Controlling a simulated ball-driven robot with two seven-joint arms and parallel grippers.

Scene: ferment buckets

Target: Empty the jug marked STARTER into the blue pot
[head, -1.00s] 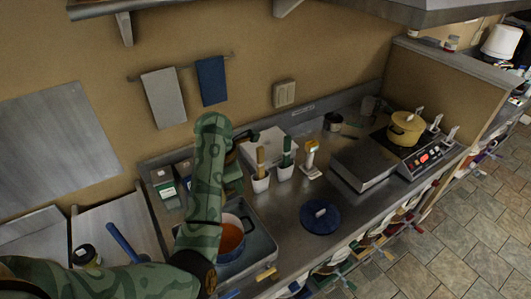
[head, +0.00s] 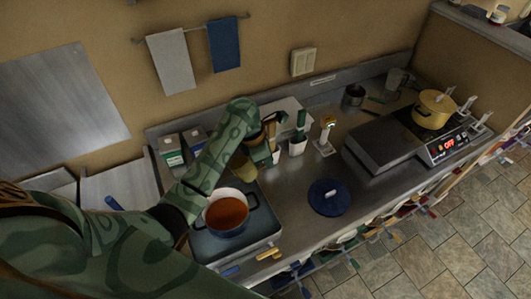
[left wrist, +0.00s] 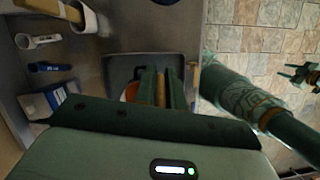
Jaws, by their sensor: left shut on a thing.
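The blue pot (head: 229,213) stands on a grey base on the worktop, open, with orange-brown liquid inside; part of the liquid shows in the left wrist view (left wrist: 131,92). My left gripper (head: 266,140) is behind and right of the pot. It is shut on a tan thing (left wrist: 161,89), which appears to be the jug; its body (head: 243,167) partly shows beneath the arm, near the pot's back rim. The STARTER mark cannot be read, nor the jug's contents seen. My right gripper is outside the head view; a dark shape (left wrist: 300,76) in the left wrist view may be it.
A blue lid (head: 328,197) lies right of the pot. White utensil cups (head: 298,146) stand behind. A grey box-like unit (head: 382,152) and a yellow pot (head: 435,108) on a hob are at right. Cartons (head: 171,150) stand back left. Worktop around the lid is clear.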

